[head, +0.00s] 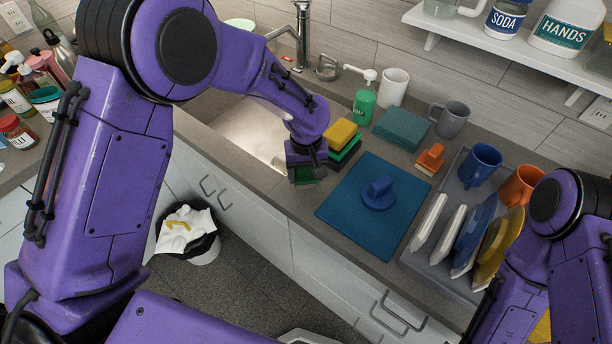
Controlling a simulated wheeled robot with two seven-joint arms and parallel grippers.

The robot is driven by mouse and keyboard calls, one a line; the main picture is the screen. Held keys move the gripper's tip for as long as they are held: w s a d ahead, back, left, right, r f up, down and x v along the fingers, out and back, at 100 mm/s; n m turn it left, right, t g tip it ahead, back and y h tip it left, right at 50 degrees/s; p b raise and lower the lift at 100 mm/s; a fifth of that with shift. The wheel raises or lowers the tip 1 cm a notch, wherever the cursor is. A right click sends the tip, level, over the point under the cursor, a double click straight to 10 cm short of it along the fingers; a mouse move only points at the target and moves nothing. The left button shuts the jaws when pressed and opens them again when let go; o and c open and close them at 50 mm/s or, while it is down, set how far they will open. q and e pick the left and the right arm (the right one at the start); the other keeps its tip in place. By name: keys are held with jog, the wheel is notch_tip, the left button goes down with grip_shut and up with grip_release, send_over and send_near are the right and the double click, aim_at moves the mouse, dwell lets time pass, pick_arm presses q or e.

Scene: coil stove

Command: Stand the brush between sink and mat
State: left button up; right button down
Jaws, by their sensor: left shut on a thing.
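My left gripper (306,166) points down over the counter strip between the sink and the mat, shut on a dark green object (304,176). Only its lower part shows under the jaws; it looks like the brush, but its bristles are hidden. I cannot tell whether it touches the counter. The sink (240,130) is to its left, partly covered by my arm. The blue mat (340,215) lies to its right, bearing a blue round-based piece with a raised grip (378,193). My right arm is at the right edge; its gripper is out of view.
A sponge stack (342,136) stands close behind my left gripper. Behind are a green soap bottle (364,105), folded cloths (402,129) and mugs (452,119).

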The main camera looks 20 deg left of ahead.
pick_arm(q)
notch_tip(320, 180, down, 2)
jog(key=shift+w+f+p, duration=0.1)
jog(key=shift+f+p, duration=0.05)
jog(key=shift+p, duration=0.2)
jog(key=shift+f, duration=0.15)
pick_arm(e)
jog(key=shift+w+r, duration=0.1)
jog(key=shift+r, duration=0.55)
pick_arm(q)
jog(key=o, duration=0.9)
jog(key=shift+f, duration=0.1)
notch_tip(320, 180, up, 12)
jog(key=b, duration=0.3)
jog(key=shift+r, duration=0.25)
pick_arm(e)
notch_tip(320, 180, down, 3)
jog(key=shift+r, duration=0.1)
